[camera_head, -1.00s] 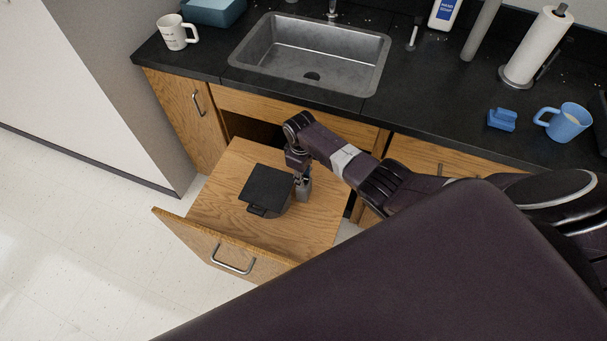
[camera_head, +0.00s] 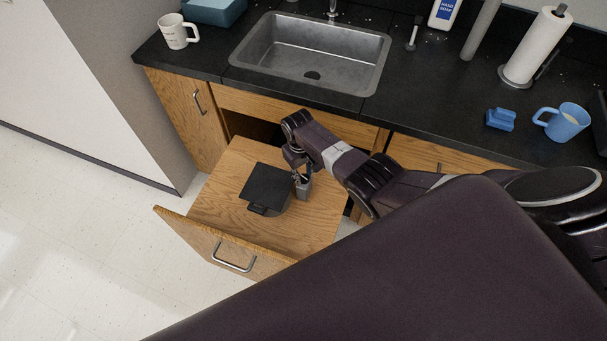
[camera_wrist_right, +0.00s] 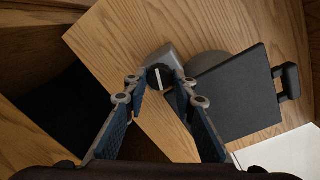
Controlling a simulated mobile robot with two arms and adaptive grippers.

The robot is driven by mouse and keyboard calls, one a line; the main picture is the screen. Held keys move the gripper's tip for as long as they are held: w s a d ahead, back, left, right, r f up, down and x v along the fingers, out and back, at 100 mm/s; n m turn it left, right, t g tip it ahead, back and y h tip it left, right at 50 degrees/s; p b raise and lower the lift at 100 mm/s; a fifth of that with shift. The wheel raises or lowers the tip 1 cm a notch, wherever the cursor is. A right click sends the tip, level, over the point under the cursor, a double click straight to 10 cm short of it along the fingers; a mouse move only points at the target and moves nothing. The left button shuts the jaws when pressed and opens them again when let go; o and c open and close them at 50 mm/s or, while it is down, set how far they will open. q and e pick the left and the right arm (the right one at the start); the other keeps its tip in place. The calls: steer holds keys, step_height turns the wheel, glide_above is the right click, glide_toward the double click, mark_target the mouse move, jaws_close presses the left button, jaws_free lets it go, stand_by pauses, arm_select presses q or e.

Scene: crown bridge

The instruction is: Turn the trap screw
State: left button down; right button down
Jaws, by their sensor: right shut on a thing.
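The trap screw (camera_wrist_right: 159,77) is a round black knob with a white line across its top. It sits on a small grey housing (camera_head: 304,189) beside a black square-lidded trap (camera_head: 268,186). The lid also shows in the right wrist view (camera_wrist_right: 236,95). My right gripper (camera_head: 302,175) reaches down over the housing. In the right wrist view its two fingers (camera_wrist_right: 159,82) are on opposite sides of the knob and shut on it. The fingers hide the knob in the head view. My left gripper is not in view.
The trap stands on a pulled-out wooden drawer (camera_head: 215,210) under the black counter (camera_head: 429,125). The sink (camera_head: 312,55) is above it. A white mug (camera_head: 176,32), blue mug (camera_head: 565,122) and paper roll (camera_head: 537,48) stand on the counter.

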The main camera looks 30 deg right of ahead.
mark_target(302, 179)
steer(key=c, duration=1.6)
jaws_free()
step_height(302, 179, up, 12)
steer(key=shift+a, duration=0.35)
